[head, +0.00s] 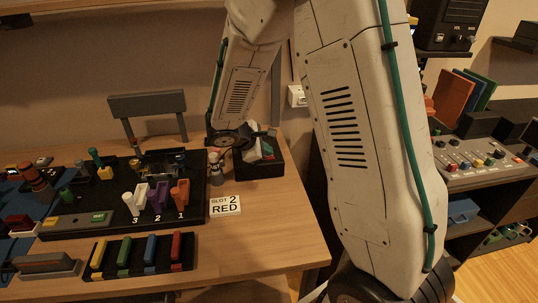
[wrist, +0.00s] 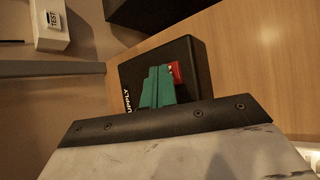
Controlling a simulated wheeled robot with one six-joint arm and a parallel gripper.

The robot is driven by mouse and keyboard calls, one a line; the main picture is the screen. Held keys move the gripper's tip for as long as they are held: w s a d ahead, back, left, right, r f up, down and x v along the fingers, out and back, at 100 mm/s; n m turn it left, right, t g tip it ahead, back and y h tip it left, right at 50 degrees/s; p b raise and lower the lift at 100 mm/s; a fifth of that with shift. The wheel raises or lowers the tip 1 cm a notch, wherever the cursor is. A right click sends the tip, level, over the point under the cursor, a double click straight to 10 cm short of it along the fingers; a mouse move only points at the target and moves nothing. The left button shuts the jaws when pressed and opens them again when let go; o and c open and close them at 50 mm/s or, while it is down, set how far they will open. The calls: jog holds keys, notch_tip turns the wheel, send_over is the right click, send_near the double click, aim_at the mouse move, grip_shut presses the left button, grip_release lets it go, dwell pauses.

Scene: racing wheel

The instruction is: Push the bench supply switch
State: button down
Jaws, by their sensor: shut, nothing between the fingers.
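The bench supply is a black box (head: 258,169) near the right end of the wooden table. In the wrist view the same box (wrist: 196,60) shows part of a "SUPPLY" label on its left side. Its red switch (wrist: 175,72) shows just right of my fingertips, partly covered by them. My gripper (wrist: 157,88) has teal fingers that are shut and empty, over the top of the box. In the head view my gripper (head: 267,149) points down at the box. I cannot tell whether the fingertips touch the switch.
A white card reading "SLOT 2 RED" (head: 224,205) lies left of the supply. A black board (head: 105,205) with coloured levers fills the table's left. Coloured bars (head: 140,254) lie in front.

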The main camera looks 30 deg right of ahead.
jog(key=shift+r, duration=0.5)
jog(key=shift+r, duration=3)
jog(key=shift+s+f, duration=0.1)
jog(key=shift+s, duration=0.2)
jog(key=s+a+r+m+y, duration=0.3)
jog(key=s+m, duration=0.1)
jog(key=s, duration=0.6)
jog(key=s+a+r+m+y, duration=0.3)
jog(key=s+a+r, duration=0.1)
jog(key=s, duration=0.6)
jog(key=s+a+r+m+y, duration=0.3)
jog(key=s+r+m, duration=0.1)
jog(key=s, duration=0.5)
jog(key=shift+s+a+r+m+g, duration=0.15)
jog(key=shift+s+m+g, duration=0.15)
jog(key=shift+s, duration=0.1)
